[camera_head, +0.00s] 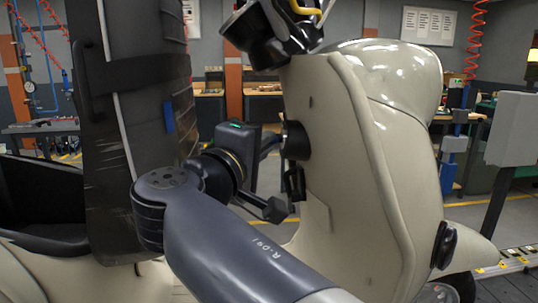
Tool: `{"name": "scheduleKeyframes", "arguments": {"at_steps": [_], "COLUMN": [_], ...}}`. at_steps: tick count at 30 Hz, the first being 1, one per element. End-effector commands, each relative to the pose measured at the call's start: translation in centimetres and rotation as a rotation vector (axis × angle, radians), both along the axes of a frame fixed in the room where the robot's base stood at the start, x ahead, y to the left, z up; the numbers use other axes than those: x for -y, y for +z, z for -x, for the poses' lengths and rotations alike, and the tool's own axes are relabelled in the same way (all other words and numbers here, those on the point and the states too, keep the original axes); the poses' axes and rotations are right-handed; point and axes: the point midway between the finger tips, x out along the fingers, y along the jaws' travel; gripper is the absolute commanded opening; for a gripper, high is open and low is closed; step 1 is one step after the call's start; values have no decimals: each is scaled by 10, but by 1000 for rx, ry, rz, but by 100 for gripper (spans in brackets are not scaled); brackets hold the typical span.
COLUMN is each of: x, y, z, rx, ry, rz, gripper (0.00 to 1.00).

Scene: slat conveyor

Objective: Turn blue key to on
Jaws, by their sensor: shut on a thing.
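The scooter's cream front shield (345,170) stands right of centre, with a round black lock housing (295,140) on its face. My gripper (275,142) reaches this housing from the left, its tips right at it. It is shut on the blue key, which the fingers and housing hide from view. Whether the key is turned cannot be seen.
A black hook (294,184) sits just below the lock housing. The handlebar (300,10) is above. A tall black upright panel (130,110) stands close on the left beside my arm. Workbenches (205,105) are far behind.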

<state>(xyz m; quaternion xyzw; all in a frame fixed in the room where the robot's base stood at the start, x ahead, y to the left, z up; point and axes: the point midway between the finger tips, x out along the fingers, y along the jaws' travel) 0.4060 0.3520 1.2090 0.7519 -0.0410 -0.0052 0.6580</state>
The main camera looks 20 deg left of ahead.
Motion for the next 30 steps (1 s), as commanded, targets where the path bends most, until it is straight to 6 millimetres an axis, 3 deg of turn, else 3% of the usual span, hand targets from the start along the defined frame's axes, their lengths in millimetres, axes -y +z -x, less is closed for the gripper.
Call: {"name": "scheduleKeyframes", "arguments": {"at_steps": [30], "x": [-1], "y": [-8], "z": [-1], "rx": [123], "ry": [-17], "rz": [-68], "gripper": [0]}}
